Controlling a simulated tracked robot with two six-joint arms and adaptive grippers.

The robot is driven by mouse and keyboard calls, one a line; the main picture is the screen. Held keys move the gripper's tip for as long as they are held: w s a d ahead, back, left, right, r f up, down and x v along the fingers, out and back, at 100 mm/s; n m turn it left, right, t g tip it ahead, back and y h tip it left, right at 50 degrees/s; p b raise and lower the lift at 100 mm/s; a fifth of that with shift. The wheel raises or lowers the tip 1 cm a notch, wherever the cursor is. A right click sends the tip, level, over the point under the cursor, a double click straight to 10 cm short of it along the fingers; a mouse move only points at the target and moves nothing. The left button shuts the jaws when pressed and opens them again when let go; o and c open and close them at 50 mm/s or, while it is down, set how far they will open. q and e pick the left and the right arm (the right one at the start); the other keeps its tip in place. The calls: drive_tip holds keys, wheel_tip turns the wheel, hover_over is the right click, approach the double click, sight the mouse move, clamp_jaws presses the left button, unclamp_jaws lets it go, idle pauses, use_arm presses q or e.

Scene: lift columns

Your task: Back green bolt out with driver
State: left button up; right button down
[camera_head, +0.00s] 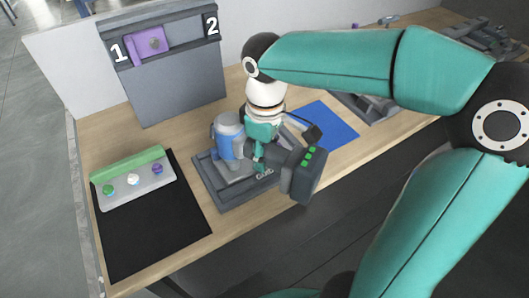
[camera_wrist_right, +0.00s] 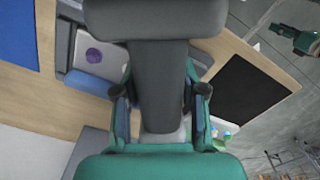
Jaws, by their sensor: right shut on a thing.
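The green bolt (camera_head: 109,189) sits in the front of a light grey block with a green top (camera_head: 128,164), left of a white bolt (camera_head: 133,180) and a purple bolt (camera_head: 157,169). My right gripper (camera_head: 260,158) is shut on the dark grey driver (camera_head: 308,174), over the grey tray (camera_head: 217,200). The driver's end with several green dots points toward the front right. In the right wrist view the driver (camera_wrist_right: 160,85) fills the middle between the fingers and hides much of the scene. Its tip cannot be made out. My left gripper does not show clearly.
The block stands on a black mat (camera_head: 150,240) with free room in front. A blue mat (camera_head: 330,125) lies to the right. A grey panel (camera_head: 180,92) numbered 1 and 2 stands behind, with a purple piece (camera_head: 147,46) on it.

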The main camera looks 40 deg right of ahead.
drive_tip(key=shift+w+r+p, duration=0.1)
drive_tip(key=shift+r+p, duration=0.45)
drive_tip(key=shift+p, duration=0.1)
idle(1.3)
drive_tip(key=shift+r, duration=0.2)
drive_tip(key=shift+r+p, duration=2.1)
drive_tip(key=shift+r, duration=0.25)
